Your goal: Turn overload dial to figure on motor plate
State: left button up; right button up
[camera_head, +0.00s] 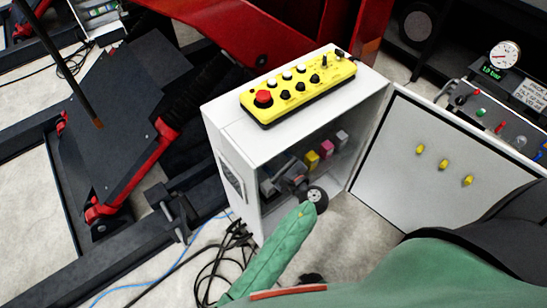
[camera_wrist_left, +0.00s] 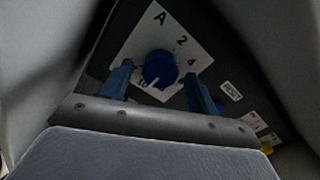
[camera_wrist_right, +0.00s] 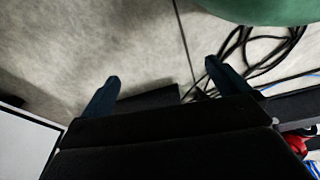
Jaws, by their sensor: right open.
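The overload dial (camera_wrist_left: 159,67) is a dark blue knob on a white plate (camera_wrist_left: 196,62) marked A, 2 and 4, with what looks like 10 at lower left. Its white pointer line is at the knob's lower edge, near that 10. My left gripper (camera_wrist_left: 158,90) is open, its blue fingers apart on either side of the knob, with gaps visible. In the head view the arm reaches into the white cabinet (camera_head: 222,131), and the dial is hidden. My right gripper (camera_wrist_right: 166,80) is open and empty above the floor. I cannot make out a motor plate's figure.
A yellow push-button box (camera_head: 300,87) lies on the cabinet top. The cabinet door (camera_head: 400,165) stands open to the right. A gauge panel (camera_head: 505,110) is at far right. Black cables (camera_wrist_right: 240,45) lie on the floor by the cabinet. A black and red tilting frame (camera_head: 110,140) stands left.

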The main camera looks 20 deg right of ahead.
pick_arm(q)
jog(key=shift+s, duration=0.1)
pick_arm(e)
jog(key=shift+d+f, duration=0.1)
jog(key=shift+d, duration=0.05)
pick_arm(q)
jog(key=b+v, duration=0.3)
jog(key=v, duration=0.4)
jog(key=shift+s+d, duration=0.15)
jog(key=shift+s, duration=0.1)
pick_arm(e)
notch_tip(320, 180, up, 7)
jog(key=w+a, duration=0.2)
jog(key=shift+w+a, duration=0.2)
jog(key=shift+a, duration=0.15)
jog(key=shift+f, duration=0.1)
pick_arm(q)
jog(key=shift+s, duration=0.1)
pick_arm(e)
jog(key=shift+w, duration=0.1)
